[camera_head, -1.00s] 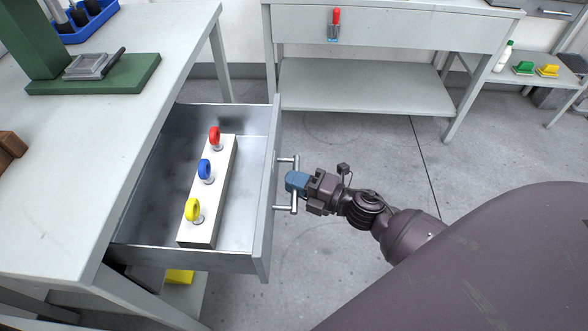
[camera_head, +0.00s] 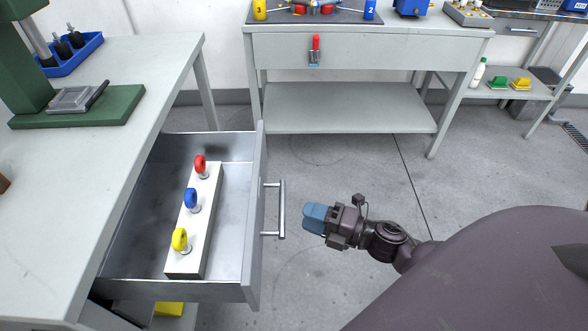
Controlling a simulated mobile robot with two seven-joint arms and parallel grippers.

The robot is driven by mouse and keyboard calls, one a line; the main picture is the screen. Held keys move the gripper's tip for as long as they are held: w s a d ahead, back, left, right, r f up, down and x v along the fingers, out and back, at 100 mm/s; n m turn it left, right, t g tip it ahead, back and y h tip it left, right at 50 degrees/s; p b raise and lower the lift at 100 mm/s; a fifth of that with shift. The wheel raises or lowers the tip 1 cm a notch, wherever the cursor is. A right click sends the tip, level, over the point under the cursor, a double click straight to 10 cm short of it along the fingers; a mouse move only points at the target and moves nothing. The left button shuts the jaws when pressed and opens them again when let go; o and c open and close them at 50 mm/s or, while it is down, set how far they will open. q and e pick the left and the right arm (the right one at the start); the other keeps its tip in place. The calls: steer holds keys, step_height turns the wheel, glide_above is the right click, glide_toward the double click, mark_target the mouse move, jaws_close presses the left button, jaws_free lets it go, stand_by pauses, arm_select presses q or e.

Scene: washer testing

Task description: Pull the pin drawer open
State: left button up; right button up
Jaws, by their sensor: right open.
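The pin drawer (camera_head: 234,248) under the left workbench stands pulled out. Inside it a white block (camera_head: 206,222) carries a red pin (camera_head: 201,166), a blue pin (camera_head: 191,199) and a yellow pin (camera_head: 180,239), each with a ring top. The drawer's bar handle (camera_head: 282,209) is on its front, facing right. My right gripper (camera_head: 308,218) is open and empty. Its blue fingertips are a short way right of the handle, apart from it. My left gripper is not in view.
The left workbench (camera_head: 150,75) bears a green stand (camera_head: 85,110) and a blue tray (camera_head: 76,55). A second bench (camera_head: 365,45) with a shelf stands at the back. Grey floor lies open right of the drawer. A yellow object (camera_head: 169,309) sits below the drawer.

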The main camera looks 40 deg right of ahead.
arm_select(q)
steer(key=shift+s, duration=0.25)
arm_select(e)
steer(key=shift+v, duration=1.8)
arm_select(q)
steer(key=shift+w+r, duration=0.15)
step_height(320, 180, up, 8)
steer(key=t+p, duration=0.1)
steer(key=p, duration=0.8)
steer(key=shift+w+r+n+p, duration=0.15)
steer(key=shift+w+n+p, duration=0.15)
steer(key=shift+p, duration=0.1)
arm_select(e)
steer(key=s+a+m+g+h, duration=0.2)
steer(key=s+m+h, duration=0.7)
steer(key=m, duration=1.4)
steer(key=s+g, duration=0.2)
steer(key=s, duration=0.3)
steer(key=shift+a+r+h, duration=0.3)
steer(key=shift+a+r, duration=0.05)
steer(key=shift+r, duration=0.05)
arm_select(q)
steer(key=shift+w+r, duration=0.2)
